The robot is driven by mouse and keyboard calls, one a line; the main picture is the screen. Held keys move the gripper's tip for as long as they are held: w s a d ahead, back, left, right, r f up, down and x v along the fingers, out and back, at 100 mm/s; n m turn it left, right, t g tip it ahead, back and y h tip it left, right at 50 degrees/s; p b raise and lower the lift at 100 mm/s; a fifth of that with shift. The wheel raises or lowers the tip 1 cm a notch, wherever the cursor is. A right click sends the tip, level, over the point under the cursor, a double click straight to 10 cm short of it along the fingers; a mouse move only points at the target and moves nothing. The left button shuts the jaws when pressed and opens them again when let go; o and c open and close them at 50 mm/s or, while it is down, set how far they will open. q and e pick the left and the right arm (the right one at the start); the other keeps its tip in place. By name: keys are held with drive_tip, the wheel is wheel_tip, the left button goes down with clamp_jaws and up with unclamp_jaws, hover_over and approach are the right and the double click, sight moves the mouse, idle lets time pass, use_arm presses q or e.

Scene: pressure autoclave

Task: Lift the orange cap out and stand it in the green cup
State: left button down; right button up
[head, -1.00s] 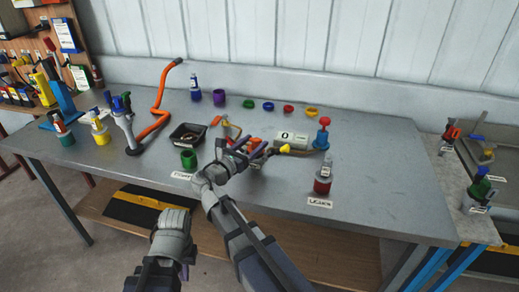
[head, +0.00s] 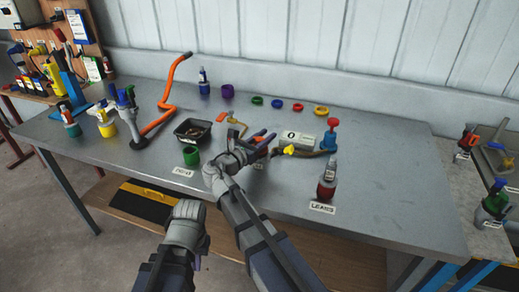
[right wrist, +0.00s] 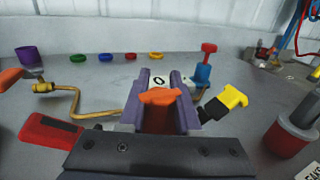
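An orange cap with wing-like sides (right wrist: 158,97) sits over a dark red body between the purple fingers of my right gripper (right wrist: 161,85) in the right wrist view. The fingers flank it closely; I cannot tell whether they press on it. In the head view my right gripper (head: 264,143) is low over the table and hides most of the cap. The green cup (head: 191,156) stands upright to its left, apart from it, and I see nothing standing in it. My left gripper (head: 204,243) is in front of the table edge, its fingers mostly hidden by the wrist.
A black tray (head: 193,131) stands behind the green cup. A brass pipe with an orange handle (right wrist: 75,98), a yellow-black piece (right wrist: 225,103) and a red-handled tool (right wrist: 55,134) lie close around the right gripper. A red-bottomed bottle (head: 327,181) stands right. The table's right side is clear.

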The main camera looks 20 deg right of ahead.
clamp_jaws()
drive_tip(key=shift+r, duration=0.1)
idle(0.3)
wheel_tip(320, 180, up, 10)
drive_tip(key=p, duration=1)
